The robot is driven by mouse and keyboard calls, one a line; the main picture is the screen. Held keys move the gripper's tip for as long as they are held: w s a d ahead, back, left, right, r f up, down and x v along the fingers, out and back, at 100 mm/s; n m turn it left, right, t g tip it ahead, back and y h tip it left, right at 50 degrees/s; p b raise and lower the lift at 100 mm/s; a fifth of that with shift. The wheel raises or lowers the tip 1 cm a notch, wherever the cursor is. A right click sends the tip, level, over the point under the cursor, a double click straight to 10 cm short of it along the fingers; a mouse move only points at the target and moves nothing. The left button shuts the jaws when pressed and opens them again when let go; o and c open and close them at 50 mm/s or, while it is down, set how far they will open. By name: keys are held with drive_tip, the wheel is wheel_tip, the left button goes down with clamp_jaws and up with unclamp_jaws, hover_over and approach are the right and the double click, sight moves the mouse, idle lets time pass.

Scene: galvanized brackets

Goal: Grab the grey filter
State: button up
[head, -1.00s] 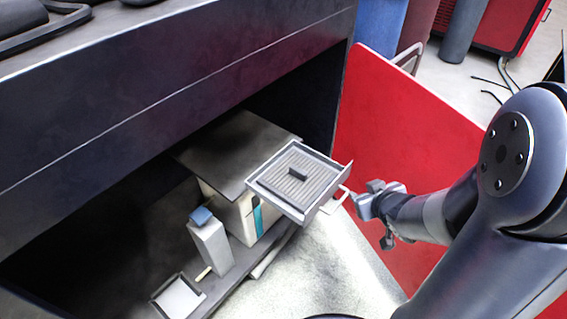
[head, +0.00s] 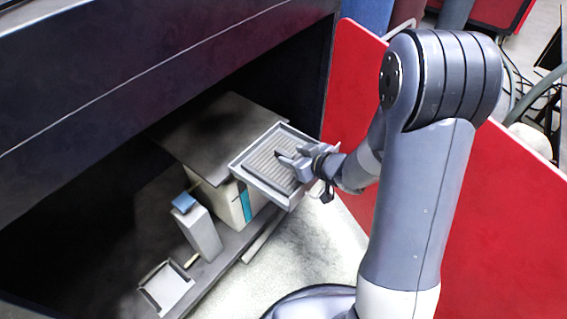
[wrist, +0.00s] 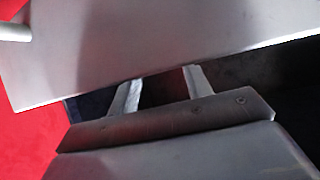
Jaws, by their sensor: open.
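The grey filter (head: 267,168) is a ribbed square slab lying in the pulled-out drawer (head: 262,191) of a small cabinet. My gripper (head: 281,158) reaches in from the right over the filter in the head view, jaws open, fingers close to the short dark grip on its top. Whether they touch it I cannot tell. In the wrist view my two fingers (wrist: 160,92) are spread, and their tips are hidden behind a plain grey panel that looks like the drawer's front. The filter is not visible there.
The small cabinet (head: 222,120) stands in a dark recess. A pale upright block with a blue top (head: 202,232) and a small open tray (head: 166,287) stand at left. A red panel (head: 350,80) rises behind and right of my arm.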

sight(285, 154)
drive_tip(key=b+x, duration=0.1)
drive_tip(key=x, duration=0.3)
drive_tip(key=shift+d+f, duration=0.1)
drive_tip(key=shift+c, duration=0.6)
clamp_jaws()
